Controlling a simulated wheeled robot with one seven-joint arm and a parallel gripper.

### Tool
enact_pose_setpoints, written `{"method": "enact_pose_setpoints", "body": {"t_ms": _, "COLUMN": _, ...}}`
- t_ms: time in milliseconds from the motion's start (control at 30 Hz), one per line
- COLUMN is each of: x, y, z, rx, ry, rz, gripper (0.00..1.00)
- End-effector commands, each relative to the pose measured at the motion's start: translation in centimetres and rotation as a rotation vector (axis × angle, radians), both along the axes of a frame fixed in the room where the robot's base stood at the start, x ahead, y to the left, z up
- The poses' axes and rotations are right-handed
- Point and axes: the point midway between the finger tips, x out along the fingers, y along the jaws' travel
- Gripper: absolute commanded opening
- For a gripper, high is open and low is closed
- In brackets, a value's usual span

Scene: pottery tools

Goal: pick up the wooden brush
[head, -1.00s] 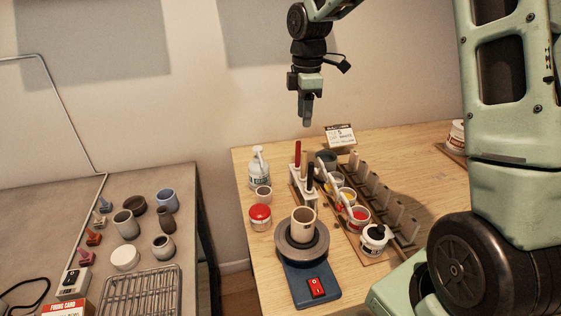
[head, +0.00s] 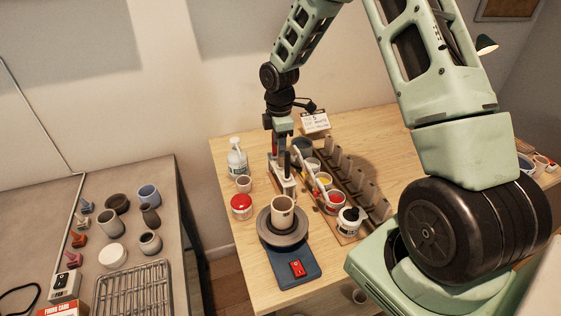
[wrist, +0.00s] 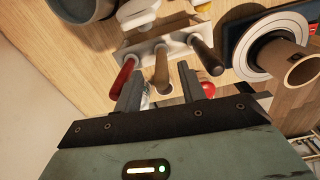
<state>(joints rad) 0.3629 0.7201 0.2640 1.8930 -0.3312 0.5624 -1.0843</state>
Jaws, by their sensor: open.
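The wooden brush (wrist: 161,68) stands handle-up in the white holder (wrist: 180,44), between a red-handled tool (wrist: 124,74) and a dark-handled tool (wrist: 206,57). My gripper (wrist: 160,78) is open in the wrist view, one finger on each side of the wooden handle in the picture. I cannot tell whether the fingers touch it. In the head view my gripper (head: 281,148) points down over the holder (head: 286,184), and the wooden brush is hidden or hard to make out there.
A pottery wheel (head: 283,238) with a tan cup (head: 283,210) stands in front of the holder. Paint pots and a slotted wooden rack (head: 355,177) are to the right. A white bottle (head: 237,160) and a red-lidded jar (head: 241,205) are to the left.

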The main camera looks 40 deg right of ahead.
Motion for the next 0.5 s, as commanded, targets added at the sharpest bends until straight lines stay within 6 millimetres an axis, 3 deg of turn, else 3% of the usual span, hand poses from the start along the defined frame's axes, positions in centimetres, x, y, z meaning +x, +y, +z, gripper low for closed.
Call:
{"method": "enact_pose_setpoints", "body": {"t_ms": 233, "x": -0.3, "y": 0.1, "z": -3.1, "rx": 0.001, "ry": 0.004, "rz": 0.001, "gripper": 0.40}}
{"method": "enact_pose_setpoints", "body": {"t_ms": 500, "x": -0.3, "y": 0.0, "z": -4.0, "rx": 0.000, "ry": 0.001, "rz": 0.000, "gripper": 0.40}}
